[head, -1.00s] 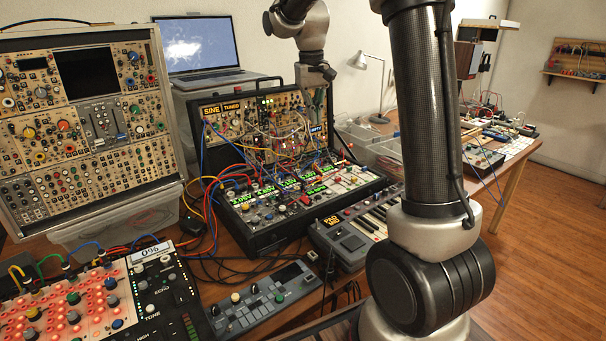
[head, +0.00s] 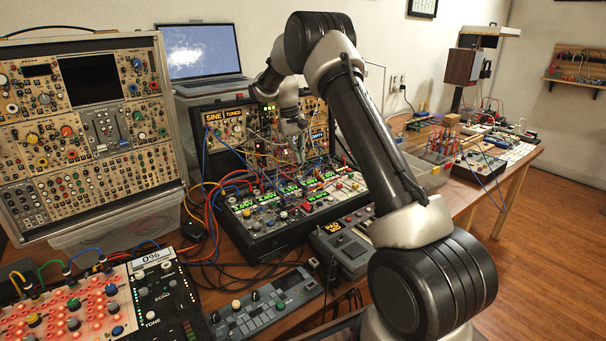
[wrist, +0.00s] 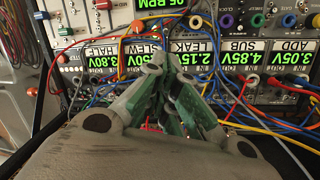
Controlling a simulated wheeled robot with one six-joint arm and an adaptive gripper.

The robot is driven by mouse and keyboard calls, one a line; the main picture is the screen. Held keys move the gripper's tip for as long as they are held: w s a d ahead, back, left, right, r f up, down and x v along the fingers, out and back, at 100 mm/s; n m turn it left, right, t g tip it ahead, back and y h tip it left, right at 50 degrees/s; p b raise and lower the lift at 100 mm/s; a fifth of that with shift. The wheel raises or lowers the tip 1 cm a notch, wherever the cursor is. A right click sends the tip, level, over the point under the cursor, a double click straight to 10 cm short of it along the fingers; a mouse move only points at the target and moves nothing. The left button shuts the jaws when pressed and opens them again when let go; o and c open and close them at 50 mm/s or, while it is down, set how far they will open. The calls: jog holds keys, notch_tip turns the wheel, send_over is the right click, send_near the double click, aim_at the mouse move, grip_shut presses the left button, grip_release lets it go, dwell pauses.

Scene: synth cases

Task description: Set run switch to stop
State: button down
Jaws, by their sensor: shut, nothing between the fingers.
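The black synth case (head: 262,246) stands open on the table in the head view, with upright modules at the back and green-lit displays on its sloped front panel. The run switch cannot be told apart with certainty among the small controls. My gripper (wrist: 158,62) is shut and empty in the wrist view, its green-padded fingers meeting in front of the panel. Displays reading 4.85V (wrist: 236,54) and 3.05V (wrist: 290,54) lie beyond it, and part of a BPM display (wrist: 160,4) shows at the top edge. Whether the fingertips touch anything cannot be told.
Patch cables (wrist: 238,95) in several colours cross close around the fingers. A large modular rack (head: 85,135) stands at left, with a laptop (head: 203,60) behind. Wooden floor is clear at right.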

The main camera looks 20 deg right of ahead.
aim_at(304, 187)
jog(key=x, duration=0.9)
jog(key=shift+s+f, duration=0.1)
jog(key=shift+f, duration=0.25)
jog(key=shift+s+d+r+t, duration=0.15)
jog(key=shift+s+r+t, duration=0.2)
jog(key=shift+t, duration=0.55)
jog(key=shift+s+d+r+t+y, duration=0.1)
jog(key=shift+s+r+t+y, duration=0.15)
jog(key=shift+t, duration=0.4)
jog(key=shift+s+r+t+y, duration=0.1)
jog(key=shift+s+t, duration=0.25)
jog(key=shift+t, duration=0.35)
jog(key=shift+s+d+r+t+y, duration=0.1)
jog(key=shift+s+r+t+y, duration=0.15)
jog(key=shift+t, duration=0.4)
jog(key=shift+r, duration=0.75)
